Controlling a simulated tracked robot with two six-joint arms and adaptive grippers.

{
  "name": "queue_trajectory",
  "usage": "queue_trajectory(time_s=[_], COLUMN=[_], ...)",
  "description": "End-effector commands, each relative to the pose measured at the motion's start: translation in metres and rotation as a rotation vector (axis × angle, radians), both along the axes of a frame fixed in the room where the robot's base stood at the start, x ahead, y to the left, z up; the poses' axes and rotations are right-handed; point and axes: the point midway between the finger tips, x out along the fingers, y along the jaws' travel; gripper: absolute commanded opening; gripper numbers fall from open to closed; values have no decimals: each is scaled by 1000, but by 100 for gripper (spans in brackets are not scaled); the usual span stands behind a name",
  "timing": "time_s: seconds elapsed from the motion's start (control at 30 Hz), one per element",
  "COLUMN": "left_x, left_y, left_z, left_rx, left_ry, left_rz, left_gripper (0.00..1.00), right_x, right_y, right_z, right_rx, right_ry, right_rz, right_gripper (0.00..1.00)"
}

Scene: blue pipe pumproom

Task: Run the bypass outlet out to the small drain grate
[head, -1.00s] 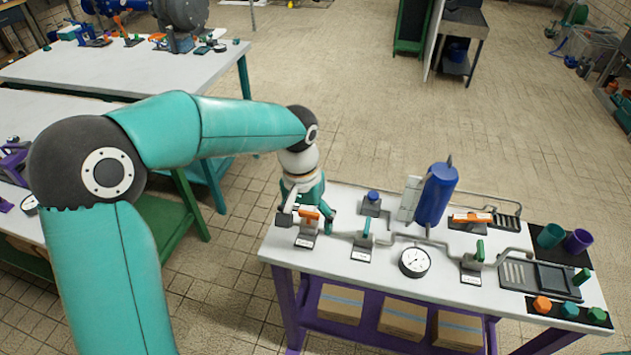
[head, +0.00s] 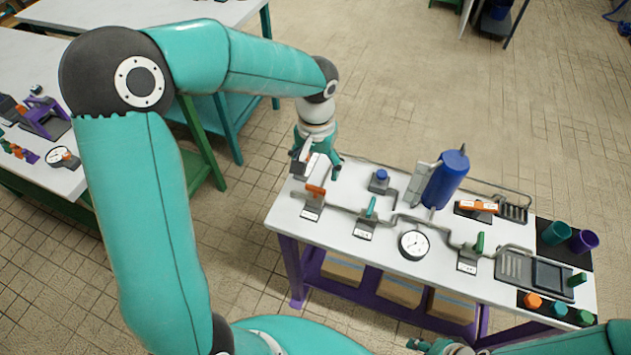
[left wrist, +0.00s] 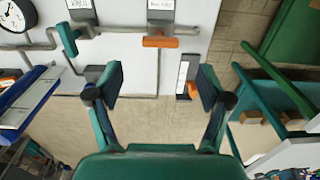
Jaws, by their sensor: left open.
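The small drain grate (head: 513,211) lies at the bench's back right, beside a valve with a long orange lever (head: 478,207). A larger grate (head: 513,268) lies nearer the front. An orange-handled valve (head: 314,193) stands at the bench's left end; it also shows in the left wrist view (left wrist: 158,41). My left gripper (head: 318,173) is open and empty above the back left corner, behind that valve. I cannot tell which fitting is the bypass outlet.
A green-lever valve (head: 370,207), a gauge (head: 413,245) and a tall blue cylinder (head: 446,180) stand along the grey pipes. Cups (head: 555,233) and coloured knobs (head: 558,309) occupy the right end. A teal and grey part of mine shows at the bottom edge.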

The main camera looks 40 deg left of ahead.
Motion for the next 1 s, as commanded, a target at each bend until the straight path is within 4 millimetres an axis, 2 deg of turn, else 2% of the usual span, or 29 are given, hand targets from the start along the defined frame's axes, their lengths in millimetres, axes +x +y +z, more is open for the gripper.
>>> queue_trajectory(time_s=[0.1,0.33,0.5,0.77,0.87,1.0], left_x=[-1,-1,-1,-1,-1,-1], left_y=[0,0,0,0,0,0], left_z=[-26,-59,-69,-70,-70,-70], left_rx=[-1,-1,-1,-1,-1,-1], left_ry=[6,3,0,-1,0,-1], left_rz=[0,1,0,0,0,0], left_gripper=[79,79,79,79,66,42], right_x=[0,0,0,0,0,0], right_y=[0,0,0,0,0,0], right_z=[3,5,5,5,5,5], right_rx=[0,0,0,0,0,0], right_ry=[0,0,0,-1,-1,-1], right_rz=[0,0,0,0,0,0], right_gripper=[40,40,40,40,40,40])
